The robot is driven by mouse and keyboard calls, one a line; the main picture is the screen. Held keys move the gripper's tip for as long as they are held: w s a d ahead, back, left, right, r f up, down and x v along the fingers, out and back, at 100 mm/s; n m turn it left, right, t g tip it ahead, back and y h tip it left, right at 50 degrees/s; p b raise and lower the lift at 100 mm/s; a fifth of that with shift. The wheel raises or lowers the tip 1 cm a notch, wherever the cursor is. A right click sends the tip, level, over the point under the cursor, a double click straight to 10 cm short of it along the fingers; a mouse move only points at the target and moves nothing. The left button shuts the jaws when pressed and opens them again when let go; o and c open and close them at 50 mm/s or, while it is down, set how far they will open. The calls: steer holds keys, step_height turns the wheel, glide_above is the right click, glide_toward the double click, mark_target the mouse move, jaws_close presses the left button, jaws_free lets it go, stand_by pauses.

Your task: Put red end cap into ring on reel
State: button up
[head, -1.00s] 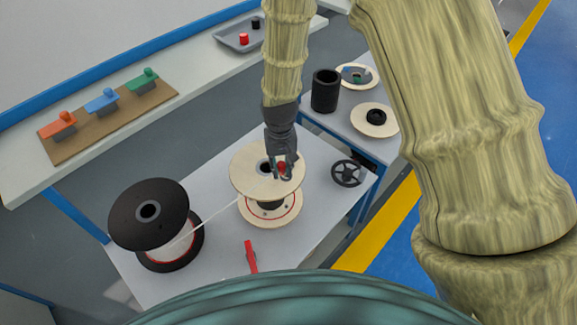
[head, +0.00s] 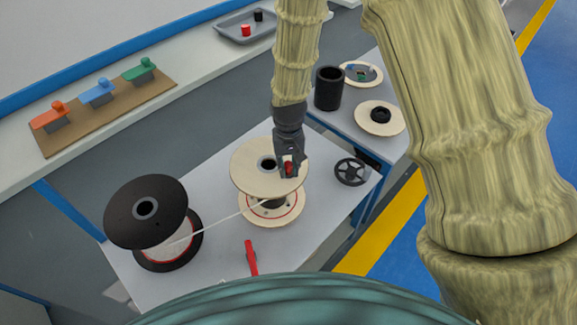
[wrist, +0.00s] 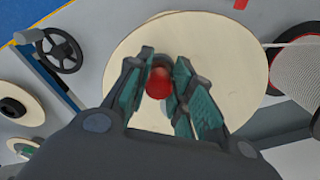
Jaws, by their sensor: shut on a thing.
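The wooden reel (head: 250,178) stands upright on the table, its round top flange facing up. The dark ring (head: 266,163) shows at the flange's middle in the head view. My gripper (head: 288,170) is shut on the red end cap (head: 289,167) over the right part of the flange, to the right of the ring. In the wrist view the cap (wrist: 159,83) sits between my fingertips (wrist: 160,75), with the pale flange (wrist: 215,50) behind it. I cannot tell the height of the cap above the flange.
A white cable (head: 222,220) runs from the wooden reel to a black reel (head: 147,215) at left. A red tool (head: 251,258) and a black handwheel (head: 351,172) lie on the table (head: 210,270). A grey tray (head: 232,33) holds another red cap and a black one.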

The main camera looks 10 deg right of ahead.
mark_target(288, 164)
steer(key=shift+f, duration=0.2)
steer(key=o, duration=0.8)
steer(key=shift+r+b, duration=1.5)
steer(key=shift+r, duration=4.7)
